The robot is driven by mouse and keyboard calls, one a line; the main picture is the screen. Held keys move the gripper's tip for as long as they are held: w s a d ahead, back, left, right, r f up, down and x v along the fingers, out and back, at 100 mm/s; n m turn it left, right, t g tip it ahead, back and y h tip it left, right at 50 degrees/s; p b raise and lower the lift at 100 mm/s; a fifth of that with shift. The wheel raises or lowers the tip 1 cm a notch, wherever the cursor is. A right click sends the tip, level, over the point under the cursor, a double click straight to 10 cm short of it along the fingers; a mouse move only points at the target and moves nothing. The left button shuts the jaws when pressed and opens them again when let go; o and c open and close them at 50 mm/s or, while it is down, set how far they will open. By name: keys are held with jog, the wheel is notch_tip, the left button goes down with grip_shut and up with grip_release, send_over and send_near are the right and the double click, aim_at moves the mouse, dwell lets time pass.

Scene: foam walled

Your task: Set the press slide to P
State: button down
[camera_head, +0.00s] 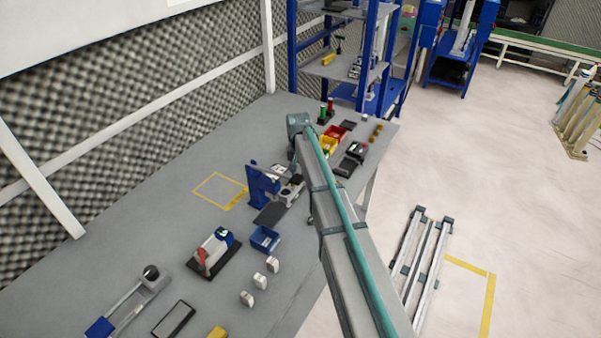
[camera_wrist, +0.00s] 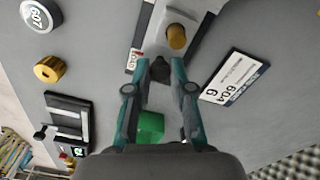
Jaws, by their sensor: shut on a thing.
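In the wrist view, a grey fixture with a dark base (camera_wrist: 188,14) reaches in from the top. A brass-coloured round pin (camera_wrist: 177,37) stands on it, and a small label reading "LOAD" (camera_wrist: 133,62) lies at its left side. A dark knob (camera_wrist: 160,67) is at the fixture's near end, apparently the press slide's handle. My gripper (camera_wrist: 159,76) is shut on this knob, a teal fingertip on each side. No P mark can be read. In the head view my arm hides the gripper and the knob.
In the wrist view a green block (camera_wrist: 150,127) lies behind the fingers, a white card (camera_wrist: 234,77) to the right, a brass knob (camera_wrist: 48,69) and a black-framed device (camera_wrist: 68,122) to the left. In the head view a blue press-like stand (camera_head: 262,186) and blue bin (camera_head: 264,239) stand left of my arm.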

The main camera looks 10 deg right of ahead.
jog(key=shift+s+a, duration=1.05)
jog(key=shift+s, duration=0.1)
jog(key=c, duration=1)
grip_release()
notch_tip(320, 180, up, 12)
jog(key=shift+r, duration=0.1)
